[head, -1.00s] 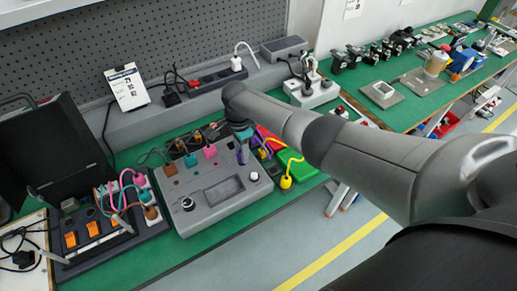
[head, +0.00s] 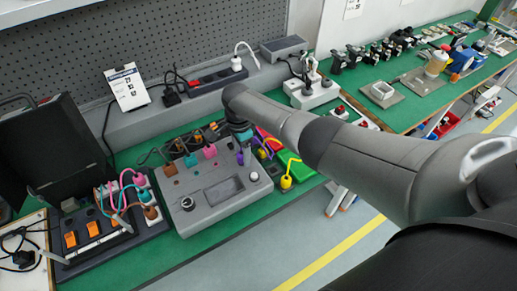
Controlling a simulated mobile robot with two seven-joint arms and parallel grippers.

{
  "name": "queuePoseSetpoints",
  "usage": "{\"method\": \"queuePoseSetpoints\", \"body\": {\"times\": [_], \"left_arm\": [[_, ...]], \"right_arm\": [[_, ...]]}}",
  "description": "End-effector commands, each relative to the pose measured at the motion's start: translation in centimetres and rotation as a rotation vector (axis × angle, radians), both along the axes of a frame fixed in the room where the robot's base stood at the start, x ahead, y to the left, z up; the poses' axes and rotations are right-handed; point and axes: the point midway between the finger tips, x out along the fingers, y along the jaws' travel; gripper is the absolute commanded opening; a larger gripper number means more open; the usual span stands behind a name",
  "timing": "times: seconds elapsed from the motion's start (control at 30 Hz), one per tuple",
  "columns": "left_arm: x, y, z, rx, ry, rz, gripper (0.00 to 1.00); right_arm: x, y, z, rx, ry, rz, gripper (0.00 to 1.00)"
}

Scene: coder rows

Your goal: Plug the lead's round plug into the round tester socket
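The grey tester box (head: 228,200) sits on the green bench, with a recessed panel and a row of coloured fittings along its back: brown, teal and pink (head: 210,151). A black round fitting (head: 187,204) and a white round one (head: 253,177) are on its front part. My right gripper (head: 243,137) points down over the tester's back right corner, by a teal piece. It is small and dark, and its fingers cannot be made out. I cannot tell which is the round plug. My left gripper is not in view.
A panel with orange switches and several coloured leads (head: 105,215) stands left of the tester, before an open black case (head: 50,150). Green bench top is bare in front of the tester.

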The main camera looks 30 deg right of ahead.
Motion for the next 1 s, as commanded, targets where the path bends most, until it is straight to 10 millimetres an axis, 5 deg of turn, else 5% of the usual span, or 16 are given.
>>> {"method": "queuePoseSetpoints", "body": {"times": [0.43,1.0], "left_arm": [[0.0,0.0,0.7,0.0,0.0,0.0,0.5],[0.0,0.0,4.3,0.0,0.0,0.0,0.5]], "right_arm": [[0.0,0.0,1.2,0.001,-0.001,0.0,0.73],[0.1,0.0,12.6,0.0,-0.003,0.0,0.73]]}}
